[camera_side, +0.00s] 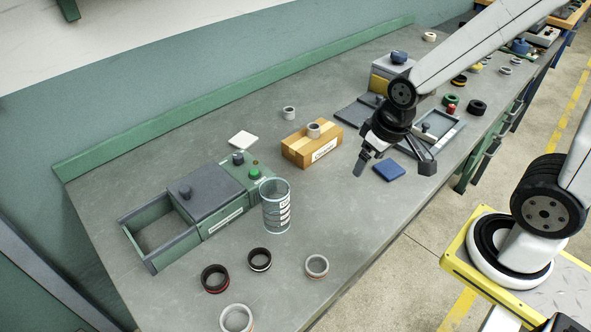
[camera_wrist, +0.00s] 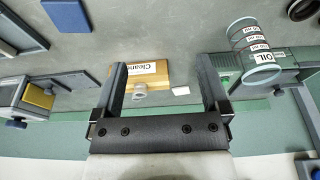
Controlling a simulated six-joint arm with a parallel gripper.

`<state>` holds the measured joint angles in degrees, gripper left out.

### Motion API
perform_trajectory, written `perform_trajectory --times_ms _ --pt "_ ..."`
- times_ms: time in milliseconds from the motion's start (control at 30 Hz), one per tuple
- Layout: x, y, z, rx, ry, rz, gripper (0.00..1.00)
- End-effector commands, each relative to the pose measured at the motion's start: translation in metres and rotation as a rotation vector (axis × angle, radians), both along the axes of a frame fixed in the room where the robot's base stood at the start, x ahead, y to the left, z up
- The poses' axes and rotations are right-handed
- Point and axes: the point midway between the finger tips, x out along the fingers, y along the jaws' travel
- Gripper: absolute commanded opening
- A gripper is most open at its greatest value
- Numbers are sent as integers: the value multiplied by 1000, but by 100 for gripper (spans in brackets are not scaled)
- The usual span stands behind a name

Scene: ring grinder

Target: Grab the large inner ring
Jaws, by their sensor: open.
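Several rings lie at the front of the bench in the side view: a larger pale ring (camera_side: 237,318) at the bottom edge, a smaller pale ring (camera_side: 317,266), a dark ring with a red band (camera_side: 215,279) and a smaller dark ring (camera_side: 260,259). Which one is the large inner ring is not marked; the larger pale one looks the biggest of the light ones. My gripper (camera_side: 393,166) is open and empty above the far right part of the bench, well away from these rings. In the wrist view my gripper (camera_wrist: 163,74) has its fingers spread wide.
A cardboard box (camera_side: 298,154) with a small ring (camera_side: 314,130) on top stands mid-bench. A clear oil cup (camera_side: 275,207) stands beside a green grinder machine (camera_side: 225,190), behind the front rings. A blue pad (camera_side: 388,170) lies near my gripper.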

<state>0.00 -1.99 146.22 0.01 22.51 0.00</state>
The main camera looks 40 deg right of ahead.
Motion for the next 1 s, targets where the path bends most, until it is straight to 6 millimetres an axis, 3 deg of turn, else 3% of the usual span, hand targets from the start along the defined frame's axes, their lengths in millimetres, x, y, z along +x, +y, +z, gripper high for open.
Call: perform_trajectory --times_ms 500,1000 --pt "1 0 42 2 -3 -3 95" --pt "46 -6 47 142 48 -297 95"
